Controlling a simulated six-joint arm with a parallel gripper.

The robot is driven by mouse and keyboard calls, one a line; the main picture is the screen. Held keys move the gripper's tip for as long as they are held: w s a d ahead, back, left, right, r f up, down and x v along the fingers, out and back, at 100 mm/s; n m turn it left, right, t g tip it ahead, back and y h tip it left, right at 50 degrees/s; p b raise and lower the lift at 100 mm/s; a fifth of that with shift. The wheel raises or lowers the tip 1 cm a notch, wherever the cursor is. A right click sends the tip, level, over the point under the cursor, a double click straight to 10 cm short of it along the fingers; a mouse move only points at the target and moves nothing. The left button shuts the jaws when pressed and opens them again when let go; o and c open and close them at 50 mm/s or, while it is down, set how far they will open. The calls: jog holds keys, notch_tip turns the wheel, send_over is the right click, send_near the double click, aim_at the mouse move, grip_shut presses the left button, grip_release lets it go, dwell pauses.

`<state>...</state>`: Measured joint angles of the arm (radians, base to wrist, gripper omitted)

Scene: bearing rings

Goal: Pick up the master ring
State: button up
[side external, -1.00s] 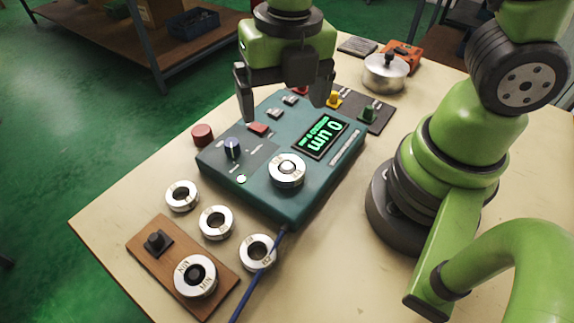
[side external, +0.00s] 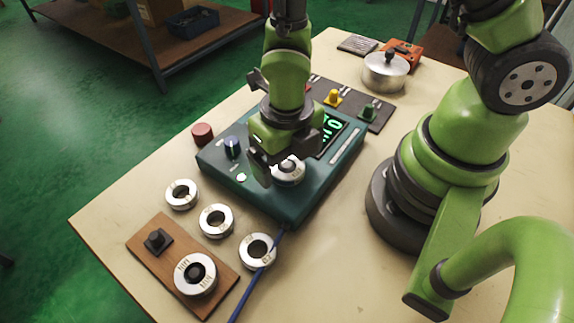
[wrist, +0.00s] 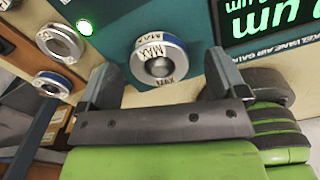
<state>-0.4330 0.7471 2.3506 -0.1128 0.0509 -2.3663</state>
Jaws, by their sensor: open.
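A silver ring marked MAX (wrist: 155,49) sits around a peg on the teal gauge box (side external: 308,202); it also shows in the side view (side external: 292,178), partly hidden by my gripper. A second master-style ring, marked MIN (side external: 195,275), sits around a dark peg on the wooden board (side external: 222,262). My gripper (side external: 277,168) is open and low over the box, close to the MAX ring. In the wrist view its fingers (wrist: 166,82) stand apart to the left and right, with the ring ahead between them. I cannot tell whether either finger touches it.
A blue cable (side external: 264,270) runs off the box's front corner. A red button (side external: 202,133), a lidded metal pot (side external: 385,72) and colored fixtures (side external: 333,97) stand around it.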

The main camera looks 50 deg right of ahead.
jog(key=shift+f, duration=0.45)
jog(key=c, duration=1.2)
jog(key=shift+r, duration=0.15)
